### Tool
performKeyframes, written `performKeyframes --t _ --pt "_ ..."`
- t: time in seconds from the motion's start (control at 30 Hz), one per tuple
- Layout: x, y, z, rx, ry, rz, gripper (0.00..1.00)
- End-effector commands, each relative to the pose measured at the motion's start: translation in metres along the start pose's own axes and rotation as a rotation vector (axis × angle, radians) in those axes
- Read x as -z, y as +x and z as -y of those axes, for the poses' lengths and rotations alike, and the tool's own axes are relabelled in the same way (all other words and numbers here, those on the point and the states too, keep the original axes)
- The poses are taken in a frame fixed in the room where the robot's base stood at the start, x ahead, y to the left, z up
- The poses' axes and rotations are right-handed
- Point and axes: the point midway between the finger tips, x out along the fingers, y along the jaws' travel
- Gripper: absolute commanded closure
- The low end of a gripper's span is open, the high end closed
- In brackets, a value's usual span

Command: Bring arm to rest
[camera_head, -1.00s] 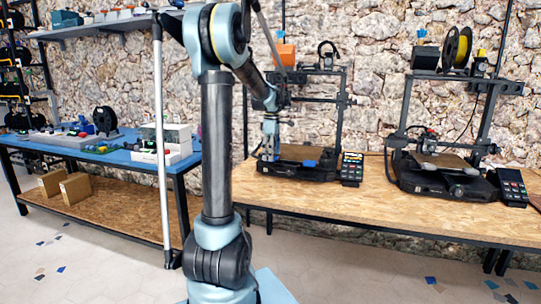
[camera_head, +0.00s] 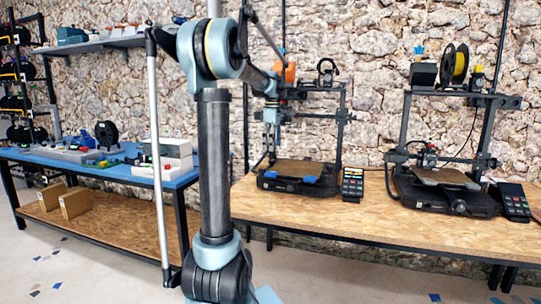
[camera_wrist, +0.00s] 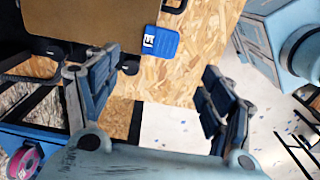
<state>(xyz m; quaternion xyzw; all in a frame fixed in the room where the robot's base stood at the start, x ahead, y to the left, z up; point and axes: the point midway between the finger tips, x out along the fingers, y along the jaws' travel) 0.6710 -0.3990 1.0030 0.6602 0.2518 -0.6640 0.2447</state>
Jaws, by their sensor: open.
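My gripper (camera_wrist: 155,100) shows in the wrist view with its two dark fingers spread apart and nothing between them. In the head view my arm (camera_head: 213,160) rises in the foreground, bends at the top and reaches down over the left printer (camera_head: 300,172), so the gripper end is small and partly lost against the printer frame. The gripper is above the printer's bed, apart from it. In the wrist view a blue piece with a white mark (camera_wrist: 160,42) lies beyond the fingers, at the edge of the printer bed (camera_wrist: 75,20).
A second printer (camera_head: 445,190) with a yellow spool stands to the right on the wooden table (camera_head: 300,215). A blue-topped table (camera_head: 120,172) with boxes and small parts stands to the left. A wall shelf (camera_head: 95,45) hangs above it. The tiled floor in front is clear.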

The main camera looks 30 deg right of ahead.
Motion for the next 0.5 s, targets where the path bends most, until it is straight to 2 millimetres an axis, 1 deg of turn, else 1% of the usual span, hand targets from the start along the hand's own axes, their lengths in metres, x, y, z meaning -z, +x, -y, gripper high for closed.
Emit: performKeyframes --t 0.1,0.33,0.43,0.5 --pt "0.000 -0.007 0.000 0.000 0.000 0.000 0.25" --pt "0.002 -0.008 0.002 -0.001 0.002 0.000 0.25" --pt "0.011 -0.007 0.014 -0.005 0.015 0.000 0.25" --pt "0.023 -0.005 0.030 -0.011 0.032 -0.001 0.25"
